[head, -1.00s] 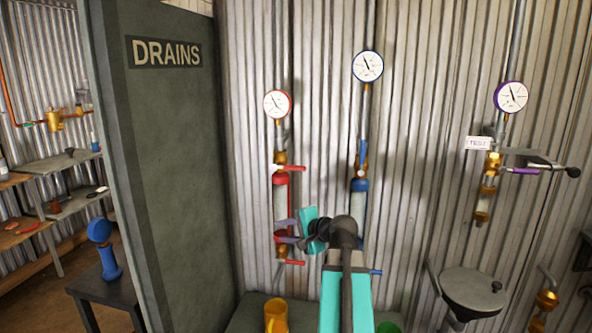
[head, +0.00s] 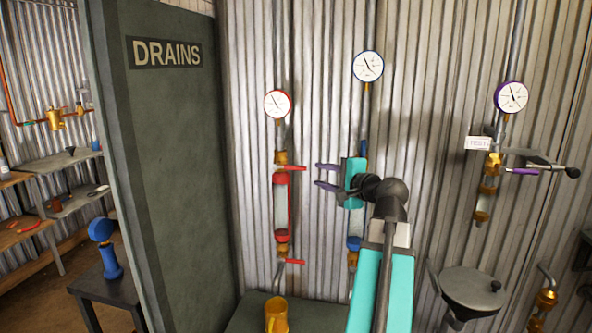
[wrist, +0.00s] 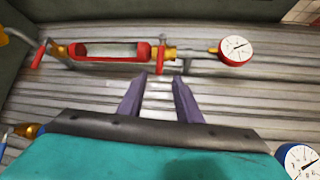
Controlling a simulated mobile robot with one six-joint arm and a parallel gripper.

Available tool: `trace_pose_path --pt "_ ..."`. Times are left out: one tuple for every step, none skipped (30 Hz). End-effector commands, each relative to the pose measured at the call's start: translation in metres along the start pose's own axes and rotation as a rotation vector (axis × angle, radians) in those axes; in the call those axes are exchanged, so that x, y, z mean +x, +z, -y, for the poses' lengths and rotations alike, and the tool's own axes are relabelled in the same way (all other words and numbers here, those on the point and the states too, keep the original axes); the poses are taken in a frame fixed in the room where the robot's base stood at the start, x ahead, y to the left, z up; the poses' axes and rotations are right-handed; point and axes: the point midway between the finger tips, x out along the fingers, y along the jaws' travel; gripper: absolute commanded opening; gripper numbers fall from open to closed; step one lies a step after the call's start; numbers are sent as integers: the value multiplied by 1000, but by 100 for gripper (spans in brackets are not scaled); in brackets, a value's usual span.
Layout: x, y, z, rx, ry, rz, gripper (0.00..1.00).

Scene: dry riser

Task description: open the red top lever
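The red top lever (head: 292,169) sticks out to the right from the brass valve (head: 281,158) above the red-framed sight glass (head: 282,207), under the red-rimmed gauge.
A red bottom lever (head: 294,262) sits below the sight glass. The blue-rimmed gauge (head: 368,66) and its riser stand right, partly behind my arm. A yellow mug (head: 276,314) stands below. The dark DRAINS panel (head: 165,180) bounds the left side.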

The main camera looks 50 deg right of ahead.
Motion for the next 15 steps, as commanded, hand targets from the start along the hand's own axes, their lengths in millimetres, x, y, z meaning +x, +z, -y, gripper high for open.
trace_pose_path --pt "1 0 0 0 0 0 32" --pt "2 0 0 0 0 0 32" --pt "3 0 0 0 0 0 32" --pt "4 0 0 0 0 0 32" --pt "6 0 0 0 0 0 32" --pt "8 0 1 0 0 0 32" --pt "11 -1 1 0 0 0 32" --pt "13 -1 1 0 0 0 32" --pt "17 -1 1 0 1 1 32" --pt "21 0 1 0 1 1 32" --pt "24 0 1 0 2 2 32" --pt "30 0 1 0 2 1 32" --pt "34 -1 1 0 2 1 32" --pt "38 -1 1 0 2 1 32" --pt "43 -1 1 0 2 1 32"
